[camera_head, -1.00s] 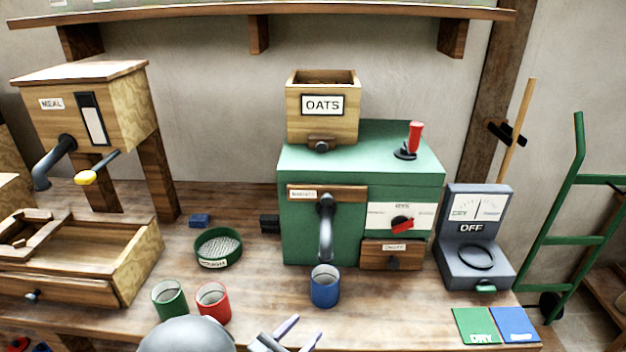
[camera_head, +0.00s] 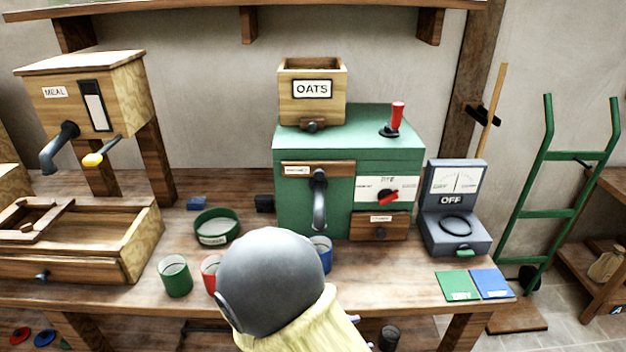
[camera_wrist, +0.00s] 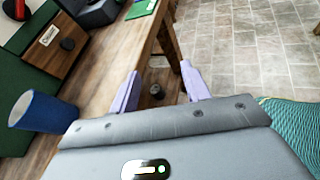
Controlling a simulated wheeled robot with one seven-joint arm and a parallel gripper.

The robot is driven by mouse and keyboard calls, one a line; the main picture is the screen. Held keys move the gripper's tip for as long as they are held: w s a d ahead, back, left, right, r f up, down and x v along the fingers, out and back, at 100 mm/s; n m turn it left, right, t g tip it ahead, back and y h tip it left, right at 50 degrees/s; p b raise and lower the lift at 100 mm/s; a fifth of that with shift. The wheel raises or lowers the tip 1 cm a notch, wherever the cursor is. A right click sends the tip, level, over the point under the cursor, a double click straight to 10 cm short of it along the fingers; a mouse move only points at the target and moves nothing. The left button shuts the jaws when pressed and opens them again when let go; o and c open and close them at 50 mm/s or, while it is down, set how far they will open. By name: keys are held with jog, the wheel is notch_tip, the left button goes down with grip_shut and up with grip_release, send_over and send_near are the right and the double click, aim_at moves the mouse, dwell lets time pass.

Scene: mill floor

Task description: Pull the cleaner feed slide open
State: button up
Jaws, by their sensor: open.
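The green cleaner (camera_head: 315,220) stands at the back of the bench with the OATS hopper (camera_head: 312,105) on top. A small dark knob (camera_head: 312,125) sits at the hopper's base, likely the feed slide's pull; how far the slide is out I cannot tell. My gripper (camera_wrist: 160,88) is open and empty in the wrist view, its two pale fingers spread at the bench's front edge. It is well away from the hopper, which the wrist view does not show.
A blue cup (camera_head: 322,254) stands before the cleaner, partly behind my arm; it also shows in the wrist view (camera_wrist: 42,112). A red lever (camera_head: 397,116) rises beside the hopper. The meter (camera_head: 455,205) stands at right. Green cup (camera_head: 174,276) and red cup (camera_head: 209,272) stand left.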

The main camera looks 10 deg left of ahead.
jog(key=s+d+r+m+g+y, duration=0.2)
jog(key=d+m+y, duration=0.3)
jog(key=d+m, duration=0.3)
jog(key=s+d+r+m+g+y, duration=0.2)
jog(key=d+m, duration=0.6)
jog(key=m, duration=0.7)
notch_tip(320, 180, up, 2)
jog(key=g+y, duration=0.1)
jog(key=y, duration=0.2)
jog(key=shift+s+d+g+y, duration=0.2)
jog(key=shift+d+g+y, duration=0.1)
jog(key=shift+d+y, duration=0.1)
jog(key=shift+r, duration=0.1)
jog(key=shift+c, duration=0.9)
jog(key=shift+a, duration=0.15)
jog(key=shift+c, duration=0.3)
jog(key=shift+a, duration=0.3)
jog(key=shift+w, duration=0.1)
